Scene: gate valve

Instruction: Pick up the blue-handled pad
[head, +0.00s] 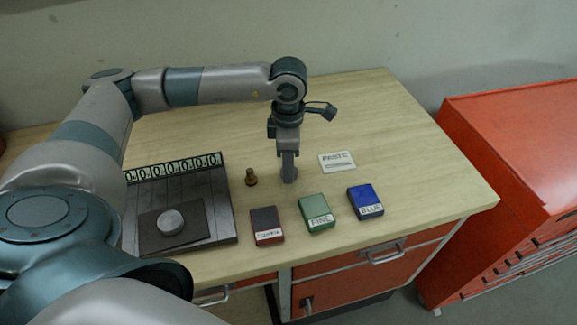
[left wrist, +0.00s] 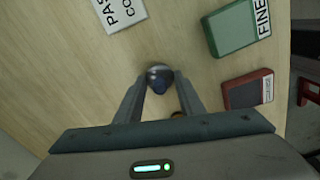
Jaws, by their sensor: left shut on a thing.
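The blue-handled pad shows in the left wrist view as a dark blue rounded knob (left wrist: 159,77) between my fingertips. My left gripper (left wrist: 160,88) is shut on it. In the head view my left gripper (head: 289,177) points straight down at the table, right of the small brown-handled piece (head: 251,178) and left of the white paste card (head: 337,162). The fingers hide most of the pad there, and I cannot tell whether it touches the table. My right gripper is in neither view.
A dark red box (head: 266,226), a green FINE box (head: 316,213) and a blue box (head: 366,201) line the table's front edge. A dark tray (head: 226,205) with a grey disc (head: 170,222) lies left. A red cabinet (head: 520,180) stands right. The table's back right is clear.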

